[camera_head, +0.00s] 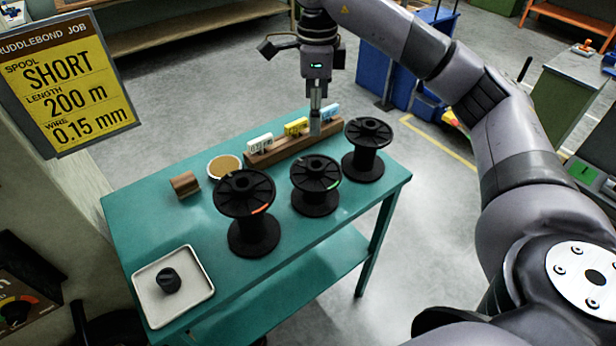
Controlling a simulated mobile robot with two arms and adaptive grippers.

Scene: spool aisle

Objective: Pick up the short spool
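Three black flanged spools stand upright on the teal table. The middle spool (316,185) has a green mark, and the right spool (367,149) shows no clear mark. A yellow sign (70,88) reads "SPOOL SHORT, LENGTH 200 m, WIRE 0.15 mm". I cannot tell which spool is the short one. My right gripper (317,112) points down behind the middle spool, over the right end of the wooden tag rack, apart from the spools. Its fingers look close together; their state is unclear. My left gripper is out of view.
The wooden rack (284,153) holds white, yellow and blue tags. A round dish (224,167) and small wooden block (185,184) stand to its left. A pale tray (199,291) holding a black knob (168,280) is at the table's front left. Blue bins (378,75) stand behind.

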